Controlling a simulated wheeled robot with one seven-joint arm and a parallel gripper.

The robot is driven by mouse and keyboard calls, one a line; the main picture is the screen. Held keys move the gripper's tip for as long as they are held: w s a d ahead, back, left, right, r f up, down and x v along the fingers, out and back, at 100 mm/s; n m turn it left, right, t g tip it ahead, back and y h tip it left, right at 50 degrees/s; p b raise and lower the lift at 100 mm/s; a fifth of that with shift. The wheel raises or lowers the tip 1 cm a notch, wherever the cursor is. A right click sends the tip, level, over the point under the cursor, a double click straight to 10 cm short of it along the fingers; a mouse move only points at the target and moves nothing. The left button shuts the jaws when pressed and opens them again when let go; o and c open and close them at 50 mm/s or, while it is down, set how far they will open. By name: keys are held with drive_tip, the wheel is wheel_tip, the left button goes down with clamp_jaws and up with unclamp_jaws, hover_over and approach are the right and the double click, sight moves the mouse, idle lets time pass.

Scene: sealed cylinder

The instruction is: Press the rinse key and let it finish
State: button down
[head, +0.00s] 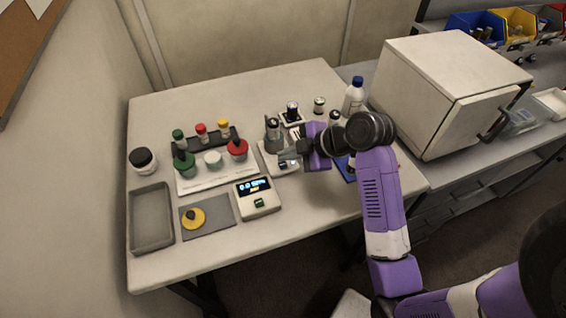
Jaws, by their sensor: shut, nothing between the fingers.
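My gripper (288,160) is shut and empty. It points left over a small pale device (268,158) with a grey upright part (272,131), right of the table's middle. The gripper hides part of this device, and I cannot tell whether the fingertips touch it. A rinse key cannot be made out there; small dark and blue details show near the fingertips.
A white board (215,181) holds green and red knobbed items and a white dish. A black rack with several capped vials stands behind. A grey tray (151,244) and a grey mat (222,204) with a yellow piece lie left. A bottle (353,97) and a large white box (440,85) stand right.

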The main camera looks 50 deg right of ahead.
sight(286, 166)
drive_tip(key=shift+r+p, duration=2.15)
drive_tip(key=shift+r, duration=0.4)
drive_tip(key=shift+f, duration=0.1)
